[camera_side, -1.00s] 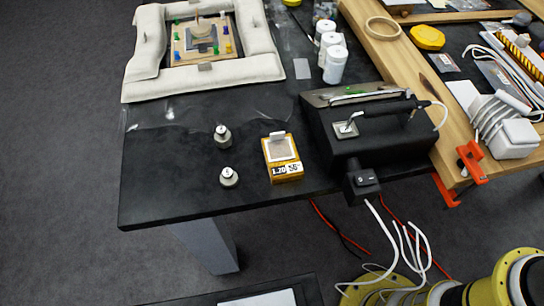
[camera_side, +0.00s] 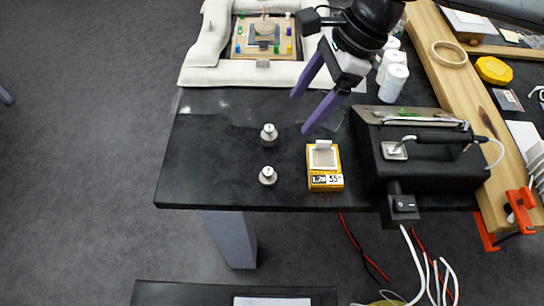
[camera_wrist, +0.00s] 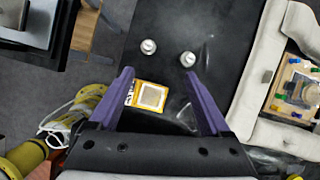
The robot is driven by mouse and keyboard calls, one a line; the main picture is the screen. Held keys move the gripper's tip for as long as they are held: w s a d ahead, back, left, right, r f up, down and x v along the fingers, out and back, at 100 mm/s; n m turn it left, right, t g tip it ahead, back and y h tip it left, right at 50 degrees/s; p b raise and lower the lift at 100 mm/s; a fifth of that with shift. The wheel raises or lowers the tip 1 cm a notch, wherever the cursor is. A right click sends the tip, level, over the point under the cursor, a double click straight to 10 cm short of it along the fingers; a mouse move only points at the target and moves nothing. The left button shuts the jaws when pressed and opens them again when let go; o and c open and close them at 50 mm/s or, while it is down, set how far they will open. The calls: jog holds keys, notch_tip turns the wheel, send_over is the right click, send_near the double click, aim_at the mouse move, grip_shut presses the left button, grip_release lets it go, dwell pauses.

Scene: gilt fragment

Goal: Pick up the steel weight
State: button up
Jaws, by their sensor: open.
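Two small steel weights stand upright on the black table. The farther steel weight (camera_side: 269,133) and the nearer steel weight (camera_side: 268,175) are in the middle of the side view. In the wrist view they show as one weight (camera_wrist: 148,46) and another weight (camera_wrist: 187,58), beyond my fingertips. My gripper (camera_side: 304,113) has purple fingers spread apart with nothing between them. It hovers above the table, to the right of the weights in the side view.
A black box-shaped device (camera_side: 425,165) with a cable stands farther right. A padded white frame (camera_side: 205,75) around a small board is at the back. The table left of the weights is clear.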

send_near(268, 170)
jog(key=shift+n+g+h, duration=0.3)
jog(key=x, duration=0.2)
jog(key=a+x, duration=0.1)
jog(key=x, duration=0.1)
jog(key=shift+d+x, duration=0.15)
jog(key=shift+x, duration=1.3)
jog(key=shift+d+x, duration=0.1)
jog(key=shift+x, duration=1.35)
jog(key=shift+w, duration=0.2)
grip_shut()
